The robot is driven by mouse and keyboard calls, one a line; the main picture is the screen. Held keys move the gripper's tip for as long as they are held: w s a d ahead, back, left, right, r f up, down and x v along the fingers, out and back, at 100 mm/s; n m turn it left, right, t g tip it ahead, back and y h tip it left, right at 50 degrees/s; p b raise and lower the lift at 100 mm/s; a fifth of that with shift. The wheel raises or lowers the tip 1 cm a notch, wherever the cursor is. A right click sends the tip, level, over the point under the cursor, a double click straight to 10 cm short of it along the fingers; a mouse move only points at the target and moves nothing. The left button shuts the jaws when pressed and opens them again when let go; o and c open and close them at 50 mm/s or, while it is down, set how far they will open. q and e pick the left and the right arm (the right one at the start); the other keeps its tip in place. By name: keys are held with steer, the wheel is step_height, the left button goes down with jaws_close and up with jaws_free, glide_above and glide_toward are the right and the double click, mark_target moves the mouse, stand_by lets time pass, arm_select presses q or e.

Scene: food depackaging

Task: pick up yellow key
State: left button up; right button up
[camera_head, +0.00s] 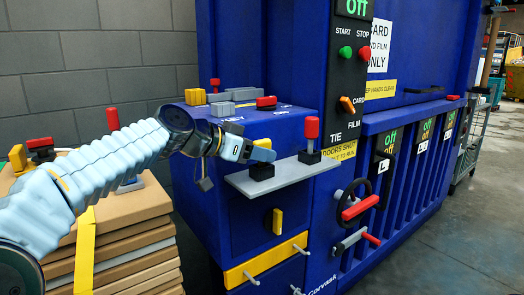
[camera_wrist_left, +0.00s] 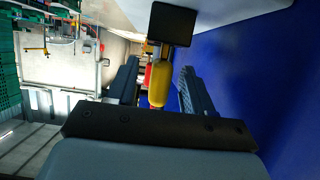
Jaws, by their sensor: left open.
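The yellow key (camera_head: 262,143) stands upright in a black base (camera_head: 261,172) on the grey shelf (camera_head: 240,182) at the front of the blue machine. My right gripper is not in view.
A red-topped key (camera_head: 311,128) stands close by on the same shelf. Grey, yellow and red parts (camera_head: 222,97) lie on the machine's top ledge. Another yellow handle (camera_head: 277,221) is on the front face below. Stacked cardboard (camera_head: 125,240) stands at the left under my arm.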

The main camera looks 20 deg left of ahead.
arm_select(q)
steer(key=shift+x, duration=1.55)
steer(key=shift+a, duration=0.1)
jaws_close()
